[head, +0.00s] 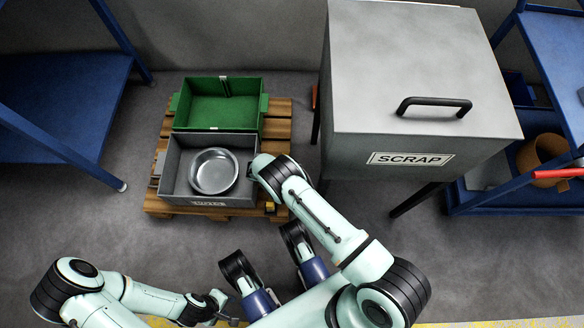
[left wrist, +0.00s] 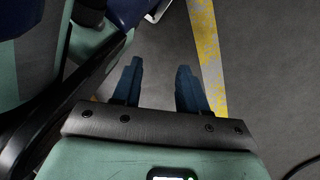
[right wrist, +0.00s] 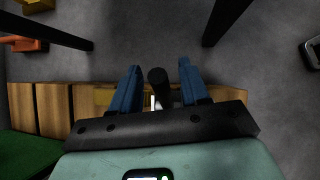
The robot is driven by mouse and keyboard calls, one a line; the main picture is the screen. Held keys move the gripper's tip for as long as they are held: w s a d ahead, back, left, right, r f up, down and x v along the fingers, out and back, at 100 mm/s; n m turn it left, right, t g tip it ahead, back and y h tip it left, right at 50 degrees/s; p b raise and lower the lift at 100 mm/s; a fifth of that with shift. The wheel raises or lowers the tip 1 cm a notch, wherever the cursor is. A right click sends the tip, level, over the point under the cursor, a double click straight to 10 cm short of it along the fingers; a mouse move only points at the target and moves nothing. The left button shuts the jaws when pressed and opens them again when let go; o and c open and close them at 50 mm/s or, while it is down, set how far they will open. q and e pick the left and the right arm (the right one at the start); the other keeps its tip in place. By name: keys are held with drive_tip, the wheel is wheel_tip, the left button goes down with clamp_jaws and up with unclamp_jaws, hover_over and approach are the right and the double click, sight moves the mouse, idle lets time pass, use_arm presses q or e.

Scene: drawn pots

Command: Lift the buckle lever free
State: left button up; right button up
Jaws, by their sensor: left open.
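A dark upright knob-ended piece (right wrist: 157,78), seemingly the buckle lever, stands between the fingers of my right gripper (right wrist: 158,72) in the right wrist view. A small pale part shows just below it. The fingers are spread with a gap on each side of it. In the head view my right wrist hangs at the right side of the grey crate (head: 227,141) and hides the lever and fingers. A round metal dish (head: 214,171) sits in this crate. My left gripper (head: 222,300) is open and empty, low over bare floor; its fingers show in the left wrist view (left wrist: 159,78).
A green crate (head: 189,103) stands behind the grey one on a wooden pallet (head: 160,207). A grey SCRAP bin (head: 415,75) with a black handle stands to the right. Blue racks (head: 60,90) flank both sides. The floor left of the pallet is clear.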

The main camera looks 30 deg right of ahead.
use_arm(q)
drive_tip(key=w+r+t+p, duration=0.2)
drive_tip(key=w+r, duration=0.1)
drive_tip(key=w, duration=0.2)
drive_tip(key=shift+w+d+p, duration=0.25)
drive_tip(key=shift+d+p, duration=0.1)
drive_tip(key=shift+p, duration=0.05)
use_arm(e)
drive_tip(key=v, duration=1.3)
drive_tip(key=shift+r, duration=0.2)
use_arm(q)
drive_tip(key=shift+o, duration=0.2)
use_arm(e)
drive_tip(key=shift+a, duration=0.1)
